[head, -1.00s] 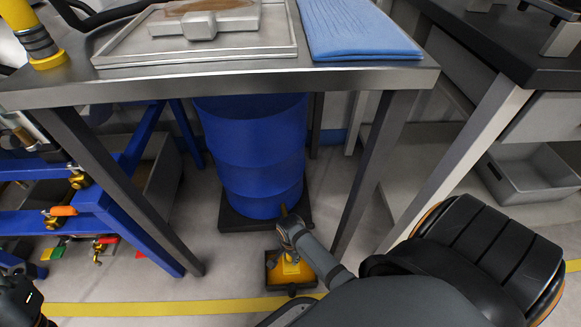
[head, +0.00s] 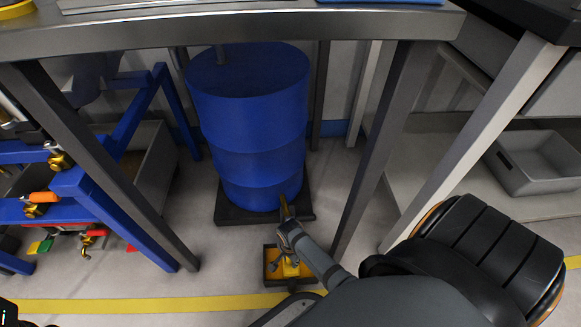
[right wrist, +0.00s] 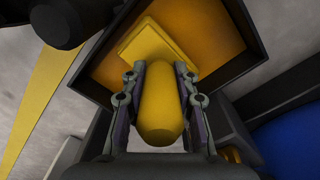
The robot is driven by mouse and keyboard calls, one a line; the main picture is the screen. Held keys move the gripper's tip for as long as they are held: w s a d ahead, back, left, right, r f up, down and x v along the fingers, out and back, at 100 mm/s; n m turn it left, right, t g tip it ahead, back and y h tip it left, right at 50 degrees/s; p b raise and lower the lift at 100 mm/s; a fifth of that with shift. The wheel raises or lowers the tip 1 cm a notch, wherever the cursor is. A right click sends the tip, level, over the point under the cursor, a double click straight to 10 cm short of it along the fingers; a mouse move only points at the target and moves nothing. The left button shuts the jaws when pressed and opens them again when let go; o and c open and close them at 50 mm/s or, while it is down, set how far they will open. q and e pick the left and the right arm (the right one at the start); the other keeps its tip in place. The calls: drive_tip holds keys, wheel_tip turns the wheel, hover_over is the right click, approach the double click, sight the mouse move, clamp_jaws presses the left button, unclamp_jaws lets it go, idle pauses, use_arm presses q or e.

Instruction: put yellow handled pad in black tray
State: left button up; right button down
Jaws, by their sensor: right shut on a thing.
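The yellow handled pad (right wrist: 158,105) is in my right gripper (right wrist: 158,88), whose fingers close on both sides of its rounded handle. Its flat square part lies beyond the fingers, over the tray. The black tray (right wrist: 240,25) is a shallow square box with dark walls and an orange-yellow inside. In the head view the tray (head: 268,284) stands on the floor in front of the blue drum, with my right gripper (head: 288,250) above it, covering much of the pad. I cannot tell whether the pad touches the tray's bottom. My left gripper is not clearly seen; only a dark arm part shows at lower left.
A blue drum (head: 248,130) stands on a black base (head: 240,216) behind the tray. A metal table (head: 230,32) stands overhead, its legs on both sides. A blue rack (head: 100,195) is at left. A yellow floor line (head: 150,305) runs in front. A grey bin (head: 535,163) is at right.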

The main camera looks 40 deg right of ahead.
drive_tip(key=shift+r, duration=0.1)
drive_tip(key=c, duration=1)
unclamp_jaws()
